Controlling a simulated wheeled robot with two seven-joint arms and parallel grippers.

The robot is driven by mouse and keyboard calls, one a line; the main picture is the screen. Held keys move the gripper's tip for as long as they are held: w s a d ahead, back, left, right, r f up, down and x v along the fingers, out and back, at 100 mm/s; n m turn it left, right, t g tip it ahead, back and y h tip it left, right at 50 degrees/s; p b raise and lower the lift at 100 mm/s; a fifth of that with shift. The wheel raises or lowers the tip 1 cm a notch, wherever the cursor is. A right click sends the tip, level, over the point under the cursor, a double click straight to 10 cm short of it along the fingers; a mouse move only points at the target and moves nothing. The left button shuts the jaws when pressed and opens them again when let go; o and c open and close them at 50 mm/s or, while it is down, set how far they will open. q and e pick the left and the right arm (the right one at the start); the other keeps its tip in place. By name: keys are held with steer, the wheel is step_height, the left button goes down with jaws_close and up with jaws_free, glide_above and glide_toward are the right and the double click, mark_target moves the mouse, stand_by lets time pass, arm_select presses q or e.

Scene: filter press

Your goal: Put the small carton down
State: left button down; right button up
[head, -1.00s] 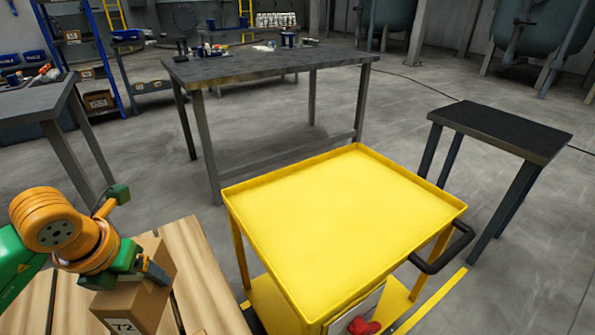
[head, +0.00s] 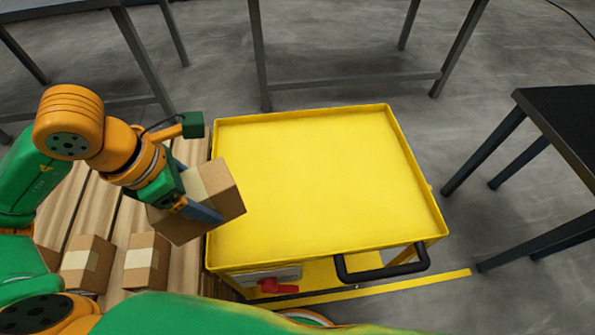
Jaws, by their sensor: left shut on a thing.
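The small brown carton (head: 222,187) is tilted in my left gripper (head: 197,190), whose jaws are shut on it. It overlaps the left edge of the yellow cart's tray (head: 315,175) in the head view. Its exact height above the tray cannot be told. The tray top is empty, with a low raised rim. My right gripper is not in view.
A dark table (head: 570,120) stands at the right.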

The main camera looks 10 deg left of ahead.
arm_select(q)
steer(key=w+d+f, duration=0.2)
steer(key=w+f, duration=0.1)
steer(key=w+d+f, duration=0.3)
steer(key=w, duration=0.1)
steer(key=w+d+f, duration=0.3)
steer(key=shift+w+f, duration=0.15)
steer(key=shift+w, duration=0.05)
steer(key=x, duration=0.3)
steer(key=shift+s+a+p, duration=0.15)
steer(key=shift+a+p, duration=0.1)
steer(key=shift+p, duration=0.05)
steer(key=shift+f, duration=0.25)
steer(key=shift+f, duration=0.1)
jaws_free()
steer(key=shift+r, duration=0.3)
steer(key=p+v, duration=0.1)
steer(key=v, duration=1)
steer(key=shift+a+r, duration=0.2)
steer(key=shift+r, duration=0.15)
